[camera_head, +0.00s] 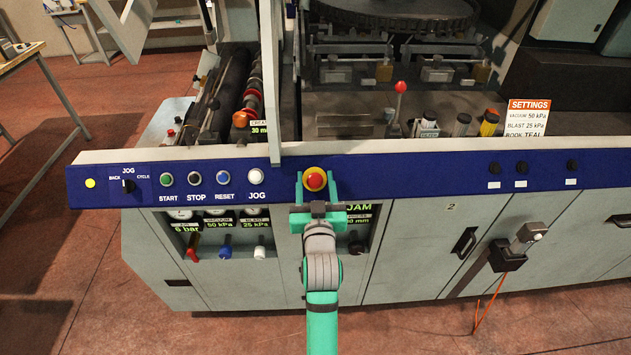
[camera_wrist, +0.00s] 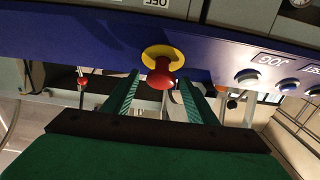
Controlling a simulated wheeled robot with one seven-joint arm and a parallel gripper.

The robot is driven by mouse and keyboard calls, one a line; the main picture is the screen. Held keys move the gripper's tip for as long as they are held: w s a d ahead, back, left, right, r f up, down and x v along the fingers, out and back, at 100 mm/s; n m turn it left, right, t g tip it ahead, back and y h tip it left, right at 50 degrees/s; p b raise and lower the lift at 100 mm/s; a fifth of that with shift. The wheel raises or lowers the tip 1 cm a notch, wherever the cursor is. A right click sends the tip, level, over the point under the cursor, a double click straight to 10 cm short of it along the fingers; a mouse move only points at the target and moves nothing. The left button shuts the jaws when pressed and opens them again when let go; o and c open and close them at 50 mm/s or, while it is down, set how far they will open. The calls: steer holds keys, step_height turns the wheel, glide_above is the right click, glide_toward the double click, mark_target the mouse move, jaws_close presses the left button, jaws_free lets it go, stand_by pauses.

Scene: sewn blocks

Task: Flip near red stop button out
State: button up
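The red stop button (camera_head: 314,180) sits on a yellow base on the blue front rail of the machine, to the right of the JOG button. In the wrist view the red mushroom knob (camera_wrist: 161,79) stands out from its yellow collar (camera_wrist: 163,53). My gripper (camera_head: 315,186) is directly in front of it, with one finger on each side. In the wrist view my gripper (camera_wrist: 159,83) is open, with the knob between the fingertips and a gap visible at each side. Whether the knob is pressed in cannot be told.
The blue rail (camera_head: 420,173) also carries the START, STOP, RESET and JOG buttons (camera_head: 257,176), a JOG selector (camera_head: 128,185) and several black knobs on the right. A red-topped lever (camera_head: 400,88) stands behind the rail. Gauges and coloured valve handles (camera_head: 225,251) are below.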

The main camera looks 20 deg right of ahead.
steer(key=v, duration=1)
steer(key=shift+s, duration=0.4)
steer(key=shift+a, duration=0.15)
steer(key=s+a+f+n+g+y, duration=0.1)
steer(key=s+a+f+y, duration=0.1)
steer(key=s+a+f, duration=1)
steer(key=s+a+f+n+y, duration=0.1)
steer(key=s+a, duration=0.1)
steer(key=s, duration=0.9)
steer(key=s+a+f+n+g+y, duration=0.1)
steer(key=s+a+f+y, duration=0.1)
steer(key=s, duration=0.9)
steer(key=shift+a, duration=0.2)
